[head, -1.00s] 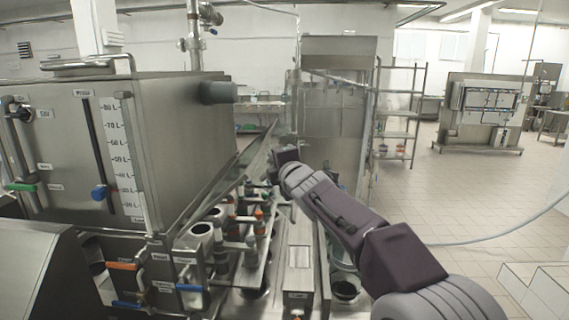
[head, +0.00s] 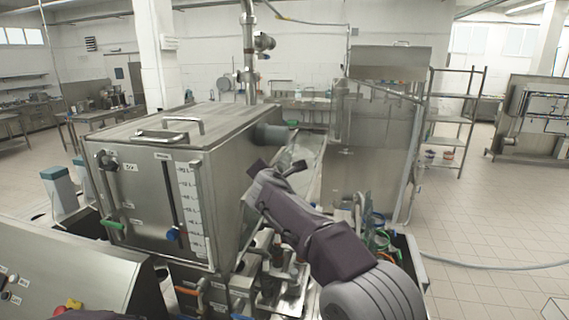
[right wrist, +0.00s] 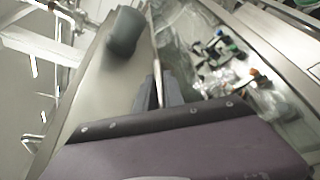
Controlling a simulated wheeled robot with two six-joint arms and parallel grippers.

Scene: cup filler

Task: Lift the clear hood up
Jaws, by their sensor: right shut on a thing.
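The clear hood (head: 311,152) is a see-through panel with a metal edge beside the steel tank, partly hidden behind my right arm. My right gripper (head: 279,170) is at its near edge in the head view. In the right wrist view the fingers (right wrist: 158,90) are shut on the thin edge of the hood (right wrist: 157,58). Bottles and fittings show on the far side of that edge. My left gripper is not in view.
A steel tank (head: 160,165) with a level scale stands just left of my right arm. A grey pipe stub (head: 271,134) sticks out of its side near the gripper. A tall cabinet (head: 375,150) stands behind to the right. Open tiled floor (head: 480,220) lies right.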

